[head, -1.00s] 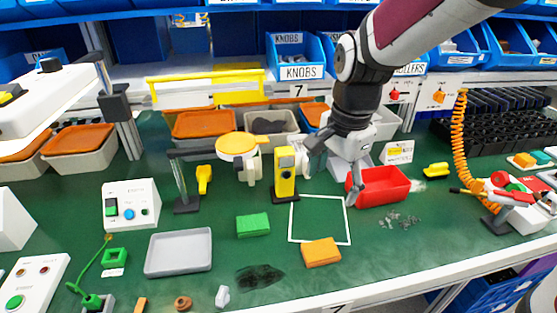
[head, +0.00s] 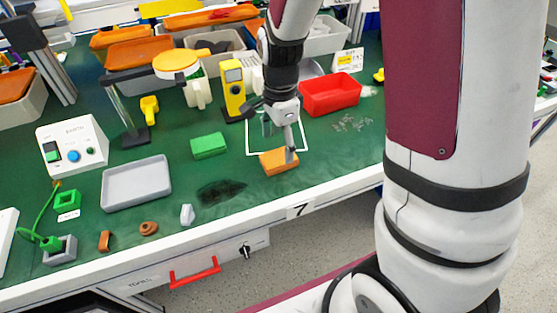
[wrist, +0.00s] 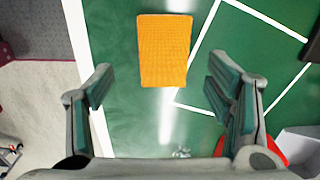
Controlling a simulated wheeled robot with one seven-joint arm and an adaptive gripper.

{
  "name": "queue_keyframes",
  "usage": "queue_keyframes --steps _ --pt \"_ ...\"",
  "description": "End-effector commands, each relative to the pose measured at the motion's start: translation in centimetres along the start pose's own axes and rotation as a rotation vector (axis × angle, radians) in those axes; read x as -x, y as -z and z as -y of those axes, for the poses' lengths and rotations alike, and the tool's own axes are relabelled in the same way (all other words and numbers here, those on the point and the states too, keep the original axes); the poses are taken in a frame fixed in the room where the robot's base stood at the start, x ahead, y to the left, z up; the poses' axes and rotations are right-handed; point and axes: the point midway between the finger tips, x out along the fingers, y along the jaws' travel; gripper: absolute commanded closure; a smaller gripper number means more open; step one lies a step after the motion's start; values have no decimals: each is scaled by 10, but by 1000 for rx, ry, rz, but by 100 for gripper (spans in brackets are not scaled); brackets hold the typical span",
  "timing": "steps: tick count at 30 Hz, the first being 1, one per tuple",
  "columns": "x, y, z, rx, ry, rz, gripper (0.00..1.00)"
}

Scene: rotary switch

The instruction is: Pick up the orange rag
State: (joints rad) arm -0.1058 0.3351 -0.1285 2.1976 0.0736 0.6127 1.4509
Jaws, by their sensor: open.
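The orange rag (head: 277,163) is a flat, folded block on the green bench top, near the front edge and at the white square outline. In the wrist view the rag (wrist: 164,50) lies ahead of my gripper, beyond the fingertips and roughly centred between them. My gripper (head: 280,140) hangs above the bench at the rag; one finger overlaps the rag in the head view. In the wrist view my gripper (wrist: 160,85) is open with its two green-padded fingers wide apart and nothing between them. The height above the rag is hard to tell.
A green block (head: 208,146) lies left of the rag. A red bin (head: 330,93) stands behind right, and a yellow device (head: 233,88) stands behind left. A dark stain (head: 221,191) and a grey tray (head: 136,183) are further left. The bench's white front edge (head: 330,196) is close.

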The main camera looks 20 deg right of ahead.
Motion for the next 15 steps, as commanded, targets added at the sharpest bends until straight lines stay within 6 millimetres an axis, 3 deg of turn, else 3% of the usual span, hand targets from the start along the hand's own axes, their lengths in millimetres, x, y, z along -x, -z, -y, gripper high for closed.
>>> queue_keyframes --steps 10,15 --pt "-43 0 3 0 -4 0 27" --pt "-53 0 4 0 0 0 27"
